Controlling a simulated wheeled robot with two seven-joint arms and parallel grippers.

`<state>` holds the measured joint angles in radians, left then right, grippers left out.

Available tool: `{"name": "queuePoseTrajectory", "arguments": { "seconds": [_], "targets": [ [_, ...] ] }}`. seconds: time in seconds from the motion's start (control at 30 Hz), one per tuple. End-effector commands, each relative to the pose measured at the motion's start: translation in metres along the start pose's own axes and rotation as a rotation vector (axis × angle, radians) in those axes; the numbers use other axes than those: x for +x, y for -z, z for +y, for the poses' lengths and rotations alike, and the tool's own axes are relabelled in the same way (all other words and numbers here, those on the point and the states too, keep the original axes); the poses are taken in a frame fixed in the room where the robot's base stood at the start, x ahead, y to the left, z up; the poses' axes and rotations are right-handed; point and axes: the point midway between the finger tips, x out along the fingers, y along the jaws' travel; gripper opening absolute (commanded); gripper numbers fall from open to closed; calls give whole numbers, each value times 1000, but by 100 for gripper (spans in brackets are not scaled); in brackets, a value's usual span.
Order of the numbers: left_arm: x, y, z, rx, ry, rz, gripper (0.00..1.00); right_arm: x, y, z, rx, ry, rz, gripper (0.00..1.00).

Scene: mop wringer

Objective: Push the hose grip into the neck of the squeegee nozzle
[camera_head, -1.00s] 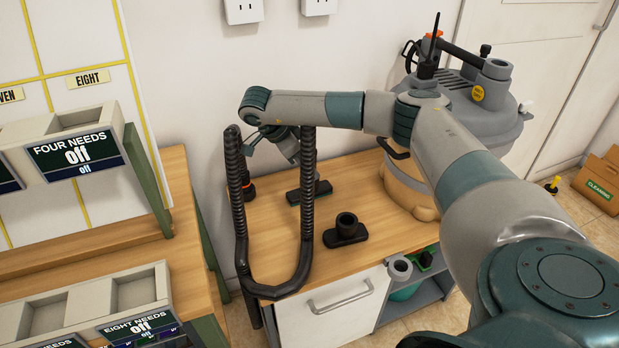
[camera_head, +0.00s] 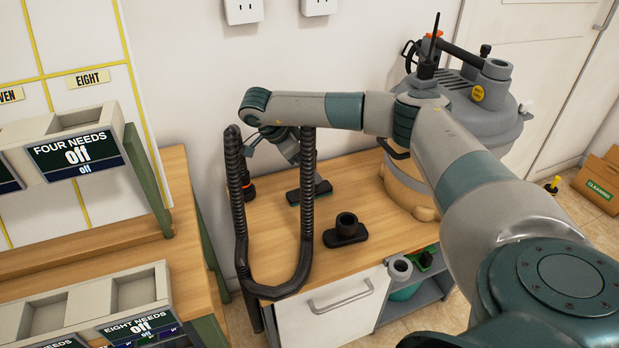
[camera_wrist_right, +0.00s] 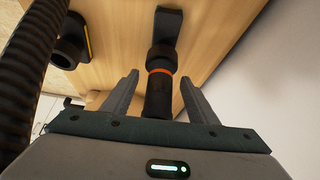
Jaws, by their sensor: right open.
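The hose grip, a black tube with an orange ring (camera_wrist_right: 159,90), stands between the fingers of my right gripper (camera_wrist_right: 158,80) in the right wrist view. The gripper is open, with a gap on both sides of the tube. A black flat nozzle (camera_wrist_right: 167,24) lies beyond the ring; I cannot tell whether the grip sits in its neck. Another black nozzle with a yellow stripe (camera_wrist_right: 72,42) lies to the left. In the head view a black nozzle with an upright round neck (camera_head: 347,229) stands on the bench, and my right fingertips are mostly hidden. My left gripper is not in view.
A ribbed black hose (camera_head: 306,190) loops up in front of my right wrist and over the bench edge. A grey vacuum canister (camera_head: 483,98) stands at the bench's right end. A label rack (camera_head: 70,150) is at left. The bench front (camera_head: 375,250) is partly clear.

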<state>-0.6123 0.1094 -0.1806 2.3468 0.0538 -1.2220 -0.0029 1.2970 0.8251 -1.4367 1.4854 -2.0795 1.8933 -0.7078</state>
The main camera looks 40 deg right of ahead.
Motion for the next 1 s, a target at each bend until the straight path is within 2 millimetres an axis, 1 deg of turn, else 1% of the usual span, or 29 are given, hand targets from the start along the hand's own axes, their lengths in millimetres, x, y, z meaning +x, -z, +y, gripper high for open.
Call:
{"name": "queuePoseTrajectory", "arguments": {
  "seconds": [0.17, 0.2, 0.37, 0.5, 0.7, 0.9, 1.0],
  "targets": [
    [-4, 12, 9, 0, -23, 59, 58, -1, 0, 0, 0, 0, 0, 53],
    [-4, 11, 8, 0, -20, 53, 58, -9, 0, -1, 0, 3, -1, 53],
    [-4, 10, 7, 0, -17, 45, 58, -38, -1, -1, -1, 4, -3, 53],
    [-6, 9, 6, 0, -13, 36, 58, -67, 0, -1, 0, 4, -1, 53],
    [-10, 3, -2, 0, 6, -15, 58, -109, 2, -1, 0, 4, 0, 53],
    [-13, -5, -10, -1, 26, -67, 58, -145, 1, -1, 1, 4, 0, 53],
    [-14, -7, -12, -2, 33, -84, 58, -158, 1, -1, 0, 3, 0, 53]
  ]
}}
